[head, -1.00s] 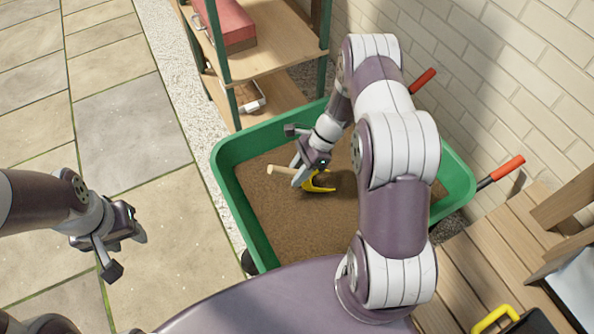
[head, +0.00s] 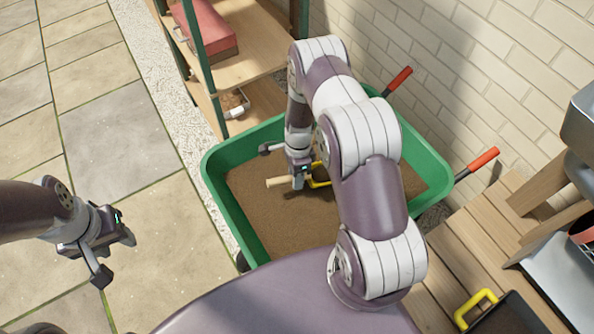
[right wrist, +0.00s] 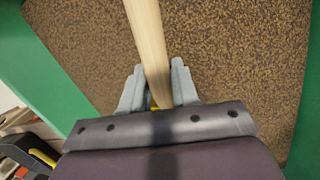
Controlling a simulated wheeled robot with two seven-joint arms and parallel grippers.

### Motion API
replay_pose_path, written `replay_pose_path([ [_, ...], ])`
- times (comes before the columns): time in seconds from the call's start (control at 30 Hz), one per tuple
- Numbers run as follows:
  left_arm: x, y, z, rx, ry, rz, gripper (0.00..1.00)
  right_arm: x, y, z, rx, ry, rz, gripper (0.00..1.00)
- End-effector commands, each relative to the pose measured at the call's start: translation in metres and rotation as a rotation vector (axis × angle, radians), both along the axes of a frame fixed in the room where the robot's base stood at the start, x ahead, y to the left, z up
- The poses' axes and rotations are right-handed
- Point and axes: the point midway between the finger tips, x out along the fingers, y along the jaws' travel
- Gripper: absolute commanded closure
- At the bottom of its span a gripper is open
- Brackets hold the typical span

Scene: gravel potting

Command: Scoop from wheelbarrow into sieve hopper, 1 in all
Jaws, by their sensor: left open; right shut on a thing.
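The green wheelbarrow (head: 222,196) holds a bed of brown gravel (head: 290,222). My right gripper (head: 300,182) is inside it, low over the gravel, and shut on the scoop's pale wooden handle (head: 277,182). The handle also shows between the fingers in the right wrist view (right wrist: 148,40). A yellow part of the scoop (head: 319,183) shows just right of the gripper; my arm hides the rest, and I cannot tell whether it holds gravel. My left gripper (head: 115,257) is open and empty over the paving at the left. I cannot clearly identify the sieve hopper.
A grey metal body (head: 582,122) is cut off at the right edge. A wooden slatted bench (head: 450,262) stands at the right, with a dark yellow-handled item (head: 505,318). A shelf (head: 250,70) with a red box (head: 205,35) stands behind. A brick wall closes the far right side.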

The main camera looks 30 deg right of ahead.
Motion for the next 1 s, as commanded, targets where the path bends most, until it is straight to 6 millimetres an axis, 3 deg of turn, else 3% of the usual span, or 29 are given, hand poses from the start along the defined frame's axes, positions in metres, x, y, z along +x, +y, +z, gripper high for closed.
replay_pose_path([
  [0.1,0.0,0.0,0.022,0.0,0.0,0.0,0.57,0.001,0.004,0.02,-0.028,0.004,0.001,1.0],
  [0.6,0.0,0.0,0.076,0.0,0.0,0.0,0.57,0.003,0.018,0.078,-0.118,0.021,0.0,1.0],
  [1.0,0.0,0.0,0.095,0.0,0.0,0.0,0.57,0.005,0.025,0.104,-0.165,0.028,0.0,1.0],
])
